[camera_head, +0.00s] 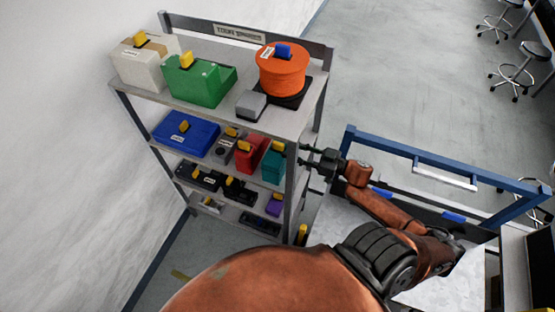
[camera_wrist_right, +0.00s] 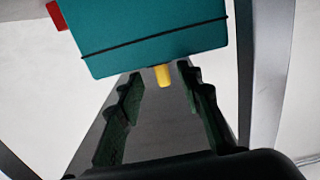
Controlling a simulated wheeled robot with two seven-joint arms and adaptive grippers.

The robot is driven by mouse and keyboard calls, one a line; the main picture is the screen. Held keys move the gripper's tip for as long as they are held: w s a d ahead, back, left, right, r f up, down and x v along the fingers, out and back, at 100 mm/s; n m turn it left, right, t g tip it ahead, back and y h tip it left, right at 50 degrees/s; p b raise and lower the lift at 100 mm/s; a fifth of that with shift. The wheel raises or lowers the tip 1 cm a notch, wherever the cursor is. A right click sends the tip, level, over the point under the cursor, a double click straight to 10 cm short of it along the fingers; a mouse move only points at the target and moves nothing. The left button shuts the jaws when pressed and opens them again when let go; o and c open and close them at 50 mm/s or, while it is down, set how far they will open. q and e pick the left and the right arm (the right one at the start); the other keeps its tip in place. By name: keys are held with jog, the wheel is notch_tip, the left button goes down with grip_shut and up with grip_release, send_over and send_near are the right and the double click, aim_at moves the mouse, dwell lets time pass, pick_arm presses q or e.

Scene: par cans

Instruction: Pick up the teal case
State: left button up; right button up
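The teal case (camera_head: 272,167) stands on the second shelf of the rack, at its right end beside the red case. It has a yellow tab on top. In the right wrist view the teal case (camera_wrist_right: 150,38) fills the upper middle, with a dark line across it and its yellow tab (camera_wrist_right: 162,76) pointing down in the picture. My right gripper (camera_head: 306,155) is just right of the teal case, past the rack's post. In the wrist view its two fingers (camera_wrist_right: 158,115) are apart, with nothing between them at the near end. My left gripper is not in view.
The rack's right post (camera_head: 291,185) stands close to my right gripper. The red case (camera_head: 252,155) is left of the teal one. The top shelf (camera_head: 225,106) holds a green case and an orange drum. A blue-framed cart (camera_head: 400,150) stands right.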

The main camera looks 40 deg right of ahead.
aim_at(284, 148)
jog(key=p+x, duration=0.1)
jog(key=x, duration=0.3)
jog(key=shift+w+a+r, duration=0.15)
jog(key=shift+a, duration=0.1)
jog(key=shift+w+a, duration=0.25)
jog(key=shift+w, duration=0.25)
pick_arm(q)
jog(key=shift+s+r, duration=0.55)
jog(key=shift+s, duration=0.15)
pick_arm(e)
jog(key=shift+c, duration=0.6)
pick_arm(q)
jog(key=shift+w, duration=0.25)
pick_arm(e)
grip_shut()
